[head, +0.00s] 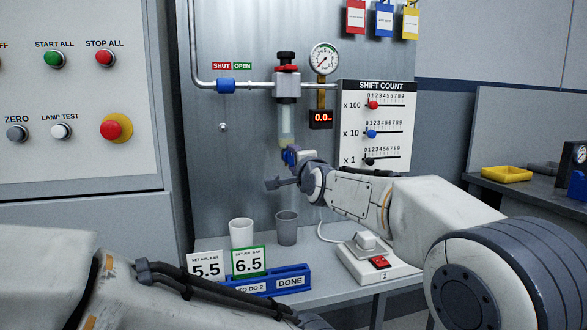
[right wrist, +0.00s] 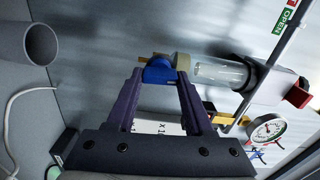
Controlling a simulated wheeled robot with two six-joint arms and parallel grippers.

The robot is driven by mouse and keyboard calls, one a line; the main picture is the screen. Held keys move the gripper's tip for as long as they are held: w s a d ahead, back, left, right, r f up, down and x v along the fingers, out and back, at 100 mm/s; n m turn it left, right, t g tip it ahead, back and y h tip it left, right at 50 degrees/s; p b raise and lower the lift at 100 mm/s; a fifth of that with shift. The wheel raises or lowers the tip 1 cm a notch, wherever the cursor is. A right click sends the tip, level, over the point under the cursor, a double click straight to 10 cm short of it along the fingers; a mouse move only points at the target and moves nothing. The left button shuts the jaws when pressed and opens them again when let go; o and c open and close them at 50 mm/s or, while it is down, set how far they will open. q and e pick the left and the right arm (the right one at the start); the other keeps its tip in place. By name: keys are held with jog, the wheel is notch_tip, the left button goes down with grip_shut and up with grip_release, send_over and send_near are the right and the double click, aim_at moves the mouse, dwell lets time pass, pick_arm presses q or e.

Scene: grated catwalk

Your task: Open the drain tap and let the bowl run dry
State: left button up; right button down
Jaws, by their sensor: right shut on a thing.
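The clear bowl (head: 286,122) hangs under the silver regulator body with a black and red knob (head: 286,62). It also shows in the right wrist view (right wrist: 218,73), where a water level is hard to make out. The blue drain tap (right wrist: 160,70) sits at the bowl's lower end, past a tan collar. My right gripper (right wrist: 160,78) is shut on the tap, with its purple fingers on either side of it. In the head view my right gripper (head: 288,158) hides most of the tap. My left arm crosses the lower left; its gripper does not show.
A white cup (head: 241,233) and a grey cup (head: 286,228) stand on the shelf below. Sign cards, a blue tray (head: 272,284) and a switch box (head: 378,262) are in front. A gauge (head: 324,58) and a shift count board (head: 376,125) are right of the bowl.

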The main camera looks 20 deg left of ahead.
jog(key=shift+f+m+b, duration=0.1)
jog(key=shift+m+b, duration=0.2)
jog(key=shift+m, duration=0.2)
jog(key=shift+c, duration=1.4)
grip_release()
jog(key=b+v, duration=0.3)
jog(key=v, duration=0.7)
jog(key=shift+d, duration=0.25)
